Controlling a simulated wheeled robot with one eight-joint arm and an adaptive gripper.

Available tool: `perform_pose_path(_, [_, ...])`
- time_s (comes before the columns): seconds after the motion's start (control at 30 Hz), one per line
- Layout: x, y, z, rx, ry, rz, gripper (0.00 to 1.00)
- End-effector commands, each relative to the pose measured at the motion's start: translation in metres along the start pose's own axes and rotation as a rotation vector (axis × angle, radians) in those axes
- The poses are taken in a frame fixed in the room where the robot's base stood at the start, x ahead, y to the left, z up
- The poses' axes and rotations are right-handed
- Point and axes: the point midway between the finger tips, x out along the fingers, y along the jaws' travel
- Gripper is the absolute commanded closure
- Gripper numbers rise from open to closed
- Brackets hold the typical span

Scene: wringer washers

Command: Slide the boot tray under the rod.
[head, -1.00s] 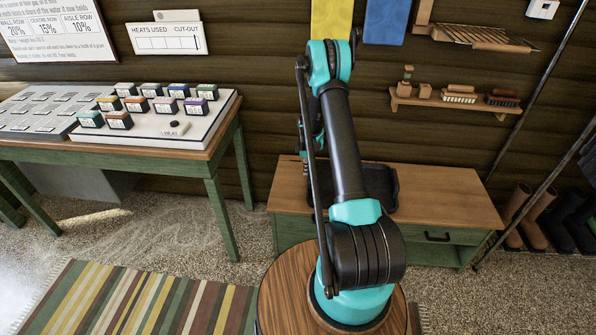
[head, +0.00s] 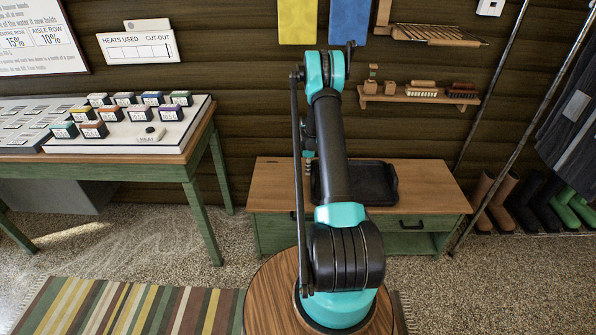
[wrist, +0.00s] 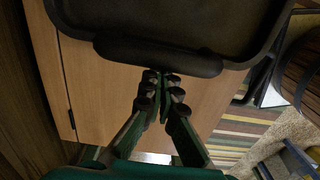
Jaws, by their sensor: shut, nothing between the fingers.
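The boot tray (head: 378,186) is a black, shallow tray with a raised rim, lying on the wooden top of a low green bench. My arm hides part of it in the head view. In the wrist view the tray (wrist: 180,20) fills the top, with a thick rounded black bar (wrist: 155,57) along its near edge. My gripper (wrist: 162,78) is shut and empty, its fingertips close to that bar; contact cannot be told. Two slanting metal poles (head: 497,88) stand right of the bench; which part is the rod is unclear.
The bench (head: 430,190) has bare wood right of the tray. Brown boots (head: 497,200), black boots and green boots stand on the floor at the right, below a hanging dark garment (head: 575,120). A green table (head: 190,150) with small boxes stands left. A wall shelf (head: 420,98) holds brushes.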

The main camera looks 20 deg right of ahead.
Motion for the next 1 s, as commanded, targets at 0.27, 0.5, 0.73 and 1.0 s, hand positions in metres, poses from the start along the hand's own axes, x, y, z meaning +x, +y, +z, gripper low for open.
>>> perform_pose_path(0.27, [0.000, 0.000, 0.084, 0.007, -0.001, 0.000, 1.00])
perform_pose_path(0.5, [0.000, -0.001, 0.156, 0.007, -0.001, 0.000, 1.00])
perform_pose_path(0.73, [0.000, -0.001, 0.225, 0.007, -0.001, 0.000, 1.00])
perform_pose_path(1.0, [0.000, 0.000, 0.301, 0.004, -0.001, 0.000, 1.00])
